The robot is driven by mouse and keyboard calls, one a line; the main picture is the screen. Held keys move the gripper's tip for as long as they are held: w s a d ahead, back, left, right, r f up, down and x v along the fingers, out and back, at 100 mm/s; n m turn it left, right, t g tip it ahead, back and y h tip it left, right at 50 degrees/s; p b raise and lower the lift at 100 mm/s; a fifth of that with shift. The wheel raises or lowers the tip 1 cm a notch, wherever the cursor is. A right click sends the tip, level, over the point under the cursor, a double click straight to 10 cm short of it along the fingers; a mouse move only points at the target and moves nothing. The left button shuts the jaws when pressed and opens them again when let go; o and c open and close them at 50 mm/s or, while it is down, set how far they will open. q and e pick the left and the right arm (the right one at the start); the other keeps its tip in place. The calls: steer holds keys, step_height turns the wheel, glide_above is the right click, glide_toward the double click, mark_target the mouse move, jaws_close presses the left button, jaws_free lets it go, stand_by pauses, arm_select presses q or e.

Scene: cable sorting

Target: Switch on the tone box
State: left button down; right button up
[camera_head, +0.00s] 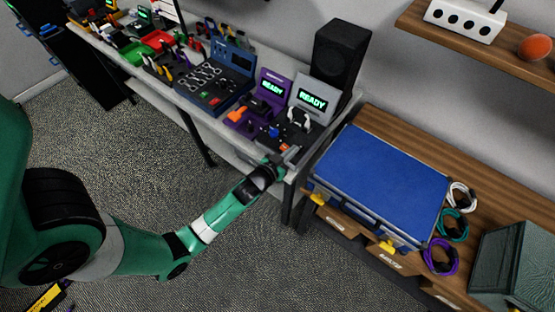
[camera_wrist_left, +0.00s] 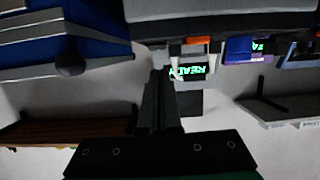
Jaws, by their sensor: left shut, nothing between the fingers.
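Two devices with lit green READY screens stand at the near end of the grey workbench: a grey one (camera_head: 316,86) and a purple one (camera_head: 269,77) to its left. I cannot tell which is called the tone box. Small orange (camera_head: 285,147) and blue (camera_head: 274,131) parts sit at the grey device's front. My left gripper (camera_head: 293,156) is shut and empty at the bench's front edge, just before these parts. In the left wrist view my shut fingers (camera_wrist_left: 161,76) point toward a READY screen (camera_wrist_left: 189,72), seen upside down, with an orange part (camera_wrist_left: 198,40) near it. Contact cannot be told.
A blue-topped case (camera_head: 385,178) lies on the wooden bench to the right, beside coiled white, green and purple cables (camera_head: 440,256). A black speaker (camera_head: 339,55) stands behind the devices. A dark blue tool case (camera_head: 231,62) is further left. The floor in front is clear.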

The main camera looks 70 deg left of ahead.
arm_select(q)
steer(key=v, duration=1)
steer(key=shift+s+b, duration=0.3)
steer(key=shift+b, duration=0.15)
arm_select(e)
steer(key=shift+r, duration=0.25)
arm_select(q)
steer(key=shift+d+f, duration=0.1)
steer(key=shift+f, duration=0.05)
